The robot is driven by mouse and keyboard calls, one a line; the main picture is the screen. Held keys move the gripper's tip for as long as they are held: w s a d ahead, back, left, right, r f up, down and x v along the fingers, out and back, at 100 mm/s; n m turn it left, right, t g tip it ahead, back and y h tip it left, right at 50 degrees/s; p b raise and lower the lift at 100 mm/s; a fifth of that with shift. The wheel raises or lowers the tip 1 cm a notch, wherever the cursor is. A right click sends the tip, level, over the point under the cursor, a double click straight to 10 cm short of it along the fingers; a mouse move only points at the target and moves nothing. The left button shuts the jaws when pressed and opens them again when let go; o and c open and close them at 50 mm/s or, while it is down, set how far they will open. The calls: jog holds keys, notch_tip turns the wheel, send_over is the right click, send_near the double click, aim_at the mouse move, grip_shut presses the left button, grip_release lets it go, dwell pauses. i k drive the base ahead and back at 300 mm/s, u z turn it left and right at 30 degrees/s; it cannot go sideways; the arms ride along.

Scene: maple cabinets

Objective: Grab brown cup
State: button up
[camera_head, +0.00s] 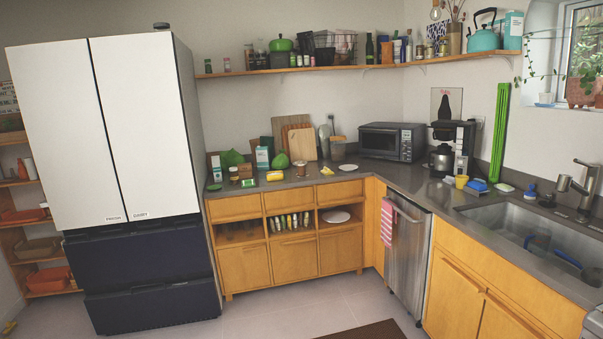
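I cannot pick out a brown cup for certain at this distance. A small brownish cup-like container (301,168) stands near the front of the back counter. A larger brownish container (338,149) stands behind it to the right, near the wall. A small yellow cup (461,182) stands on the right counter, left of the sink. My gripper does not show in this view.
The grey counter (385,176) turns the corner, with a black microwave (392,141) and a coffee machine (451,147) on it. A white and dark blue fridge (140,130) stands left. A sink (530,232) is at right. The tiled floor (270,315) ahead is mostly clear, with a dark mat (365,331).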

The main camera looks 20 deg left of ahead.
aim_at(300, 168)
jog(key=z, duration=0.2)
jog(key=i, duration=3.45)
jog(key=u, duration=0.55)
jog(key=i, duration=1.35)
jog(key=u, duration=1.05)
jog(key=i, duration=1.55)
jog(key=u, duration=0.65)
